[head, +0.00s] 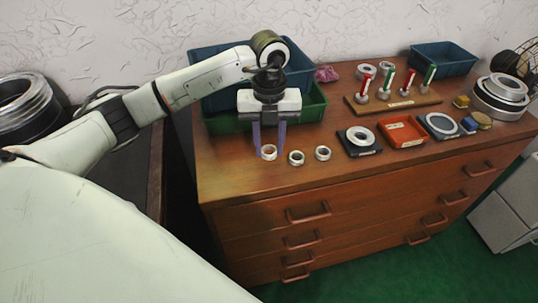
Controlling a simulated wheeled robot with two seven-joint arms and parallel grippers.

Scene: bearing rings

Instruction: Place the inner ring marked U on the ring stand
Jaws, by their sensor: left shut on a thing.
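My left gripper (269,150) reaches down at the left front of the wooden cabinet top. Its two purple fingers are shut on a small pale ring (269,153), at or just above the surface; I cannot tell which. Two similar rings, a nearer one (296,158) and one further right (323,153), lie beside it. Letters on the rings are too small to read. A wooden board (393,103) with upright red- and green-topped posts stands further back; a dark square holder (361,150) carries a large ring (360,135). I cannot tell which is the ring stand. My right gripper is out of view.
A red tray (403,132) and another dark holder with a disc (440,125) sit right of the square holder. Blue and green bins stand behind my left gripper. Stacked metal rings (500,95) are at the right. The surface between the small rings and board is clear.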

